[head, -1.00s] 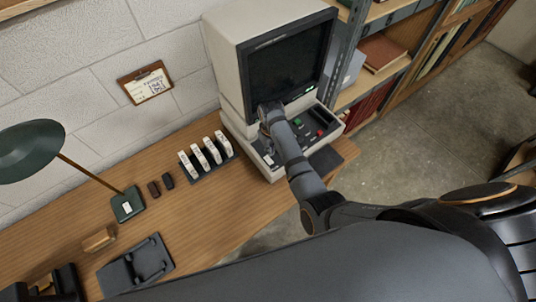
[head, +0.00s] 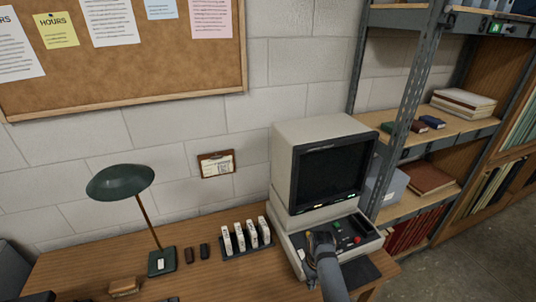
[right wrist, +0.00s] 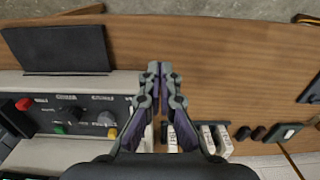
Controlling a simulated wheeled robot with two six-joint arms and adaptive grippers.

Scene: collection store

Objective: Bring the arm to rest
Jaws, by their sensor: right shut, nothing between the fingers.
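My right arm comes up from the bottom in the head view, and its gripper (head: 318,244) is over the control panel of the microfilm-like reader (head: 328,160). In the right wrist view the right gripper (right wrist: 161,72) has its fingers together and holds nothing. Its fingertips lie over bare wooden table (right wrist: 222,70), beside the reader's panel (right wrist: 92,116) with its red, green and yellow controls. Whether the gripper touches the panel cannot be told. My left gripper is not in view.
A rack of white boxes (head: 247,238) stands left of the reader, near two small dark blocks. A green lamp (head: 121,182) stands further left. A dark mat (head: 360,274) lies at the right front. Metal shelving (head: 411,100) rises at the right.

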